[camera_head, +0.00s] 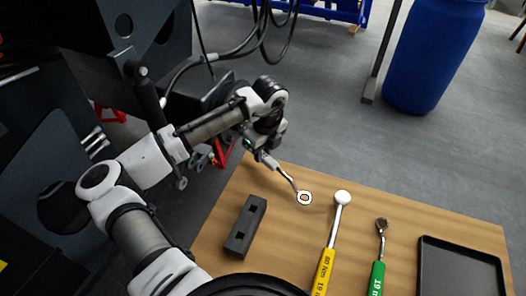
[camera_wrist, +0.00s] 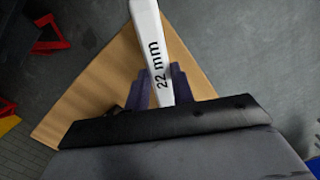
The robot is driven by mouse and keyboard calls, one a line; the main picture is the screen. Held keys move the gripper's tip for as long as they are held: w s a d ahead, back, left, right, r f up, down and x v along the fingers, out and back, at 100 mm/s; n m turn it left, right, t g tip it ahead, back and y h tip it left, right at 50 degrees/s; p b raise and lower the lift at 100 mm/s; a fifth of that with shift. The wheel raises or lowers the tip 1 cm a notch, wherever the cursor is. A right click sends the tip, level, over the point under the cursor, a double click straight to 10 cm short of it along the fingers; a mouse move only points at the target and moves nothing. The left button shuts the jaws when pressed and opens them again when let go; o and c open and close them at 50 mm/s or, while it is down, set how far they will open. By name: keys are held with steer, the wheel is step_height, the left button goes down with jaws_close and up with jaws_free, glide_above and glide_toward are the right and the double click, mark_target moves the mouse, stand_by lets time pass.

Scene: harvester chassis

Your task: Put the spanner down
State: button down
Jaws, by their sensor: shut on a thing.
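My gripper (camera_head: 263,153) is shut on the spanner (camera_head: 286,178) near the far left corner of the wooden table (camera_head: 290,232). The spanner slants down to the right from the gripper, with its ring end out over the tabletop. I cannot tell whether it touches the wood. In the wrist view the spanner (camera_wrist: 158,48) is a pale bar marked "22 mm", between the dark fingers (camera_wrist: 164,88). Its far end runs out of the top of that view.
A black block with square holes (camera_head: 245,227) lies on the table's left. A yellow-handled 80 Nm wrench (camera_head: 325,270), a green-handled tool (camera_head: 377,277) and a black tray (camera_head: 455,272) are to the right. Dark machinery (camera_head: 105,30) stands at left, a blue barrel (camera_head: 430,55) behind.

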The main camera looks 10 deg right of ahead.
steer(key=shift+f, duration=0.5)
steer(key=shift+f, duration=0.15)
steer(key=c, duration=1.2)
jaws_free()
steer(key=r, duration=0.4)
steer(key=r+b, duration=0.1)
steer(key=r, duration=0.3)
steer(key=s+r+b, duration=0.1)
steer(key=r, duration=0.3)
steer(key=shift+d+r, duration=0.15)
steer(key=shift+d, duration=0.2)
